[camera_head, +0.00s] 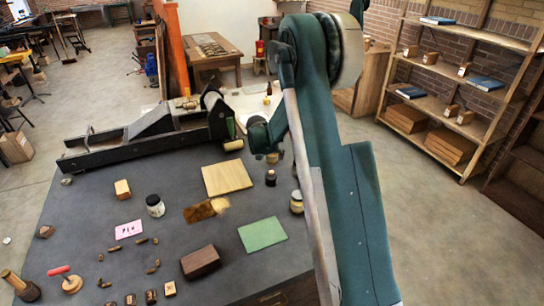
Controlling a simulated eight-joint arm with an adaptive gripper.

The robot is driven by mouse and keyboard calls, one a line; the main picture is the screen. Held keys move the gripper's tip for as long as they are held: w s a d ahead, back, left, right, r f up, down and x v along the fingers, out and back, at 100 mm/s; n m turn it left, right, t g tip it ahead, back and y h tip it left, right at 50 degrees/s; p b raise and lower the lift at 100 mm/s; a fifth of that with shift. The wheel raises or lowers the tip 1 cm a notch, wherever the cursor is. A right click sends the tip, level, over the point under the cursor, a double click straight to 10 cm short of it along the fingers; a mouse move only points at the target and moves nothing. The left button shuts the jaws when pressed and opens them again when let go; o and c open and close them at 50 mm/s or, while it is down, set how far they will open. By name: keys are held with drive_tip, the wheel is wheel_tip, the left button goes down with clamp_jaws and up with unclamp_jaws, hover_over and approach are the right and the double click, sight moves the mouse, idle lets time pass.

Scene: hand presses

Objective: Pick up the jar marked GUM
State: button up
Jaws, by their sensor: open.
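Three small containers stand on the dark worktop: a dark-lidded jar with a white label (155,206), a small dark bottle (271,178), and a pale yellowish jar (297,205) partly hidden by my arm. The lettering is too small to read, so I cannot tell which is marked GUM. My gripper (271,157) hangs at the end of my teal arm, above the far right of the worktop. It is small and partly hidden here. It is open and appears empty, behind the dark bottle and apart from the white-labelled jar.
A long black press (150,137) lies along the far edge. A tan board (227,179), brown sheet (204,210), green sheet (262,234), dark wooden block (200,262) and pink card (129,229) lie on the worktop. Several small pieces and a red-handled tool (66,279) occupy the front left.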

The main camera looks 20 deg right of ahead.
drive_tip(key=c, duration=1.2)
drive_tip(key=shift+o, duration=0.2)
drive_tip(key=shift+r, duration=5)
